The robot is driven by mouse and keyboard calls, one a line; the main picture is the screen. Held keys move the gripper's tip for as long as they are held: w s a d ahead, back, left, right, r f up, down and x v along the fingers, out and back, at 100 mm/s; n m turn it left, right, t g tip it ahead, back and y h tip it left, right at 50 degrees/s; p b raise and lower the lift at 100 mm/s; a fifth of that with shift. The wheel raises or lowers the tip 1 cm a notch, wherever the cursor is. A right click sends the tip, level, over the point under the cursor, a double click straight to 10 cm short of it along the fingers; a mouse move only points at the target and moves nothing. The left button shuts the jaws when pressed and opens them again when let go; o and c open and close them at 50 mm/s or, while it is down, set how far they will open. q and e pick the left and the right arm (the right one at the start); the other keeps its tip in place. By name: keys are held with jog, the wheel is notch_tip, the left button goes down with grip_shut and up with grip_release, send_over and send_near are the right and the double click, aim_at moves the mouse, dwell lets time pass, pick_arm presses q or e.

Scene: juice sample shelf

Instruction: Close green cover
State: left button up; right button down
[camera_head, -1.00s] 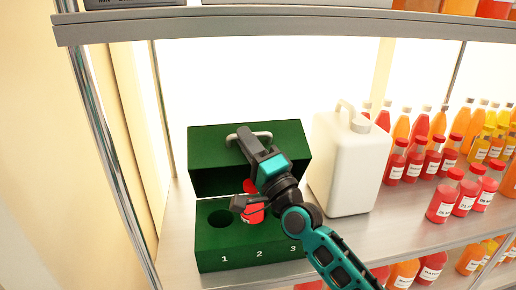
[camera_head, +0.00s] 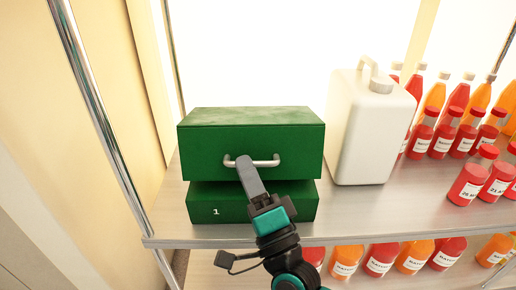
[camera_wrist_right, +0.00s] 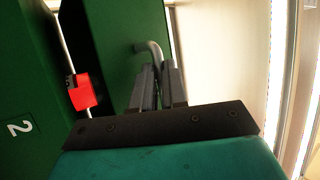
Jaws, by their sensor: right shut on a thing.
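The green cover (camera_head: 250,140) sits above the green base (camera_head: 270,204), hiding the holes in its top. A gap between them shows in the wrist view, where the cover (camera_wrist_right: 110,45) is apart from the base (camera_wrist_right: 25,90). A red bottle part (camera_wrist_right: 82,92) shows in this gap. My right gripper (camera_head: 248,172) is shut on the cover's grey handle (camera_head: 270,162), at the front of the cover. The handle (camera_wrist_right: 150,48) also shows at the fingertips of my right gripper (camera_wrist_right: 158,75) in the wrist view. My left gripper is not in view.
A white jug (camera_head: 365,125) stands close to the right of the green box. Several red and orange juice bottles (camera_head: 468,184) stand farther right on the shelf (camera_head: 400,215), with more on the level below. A metal post (camera_head: 95,115) is on the left.

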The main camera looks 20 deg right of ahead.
jog(key=shift+s+f+n+t+y+b, duration=0.2)
jog(key=shift+f+n+y, duration=0.25)
jog(key=shift+f, duration=0.5)
jog(key=shift+f+n+t+y+b, duration=0.1)
jog(key=shift+f+n+t+y, duration=0.3)
jog(key=shift+f, duration=0.6)
jog(key=shift+s+f+n+t+y+b, duration=0.15)
jog(key=shift+f+n+y, duration=0.3)
jog(key=shift+f, duration=0.5)
jog(key=c, duration=1.5)
grip_release()
jog(key=shift+w, duration=0.15)
jog(key=shift+o, duration=0.3)
jog(key=v, duration=0.7)
jog(key=shift+s, duration=0.3)
jog(key=shift+s+a+f, duration=0.1)
jog(key=shift+s+a, duration=0.05)
jog(key=shift+s, duration=0.1)
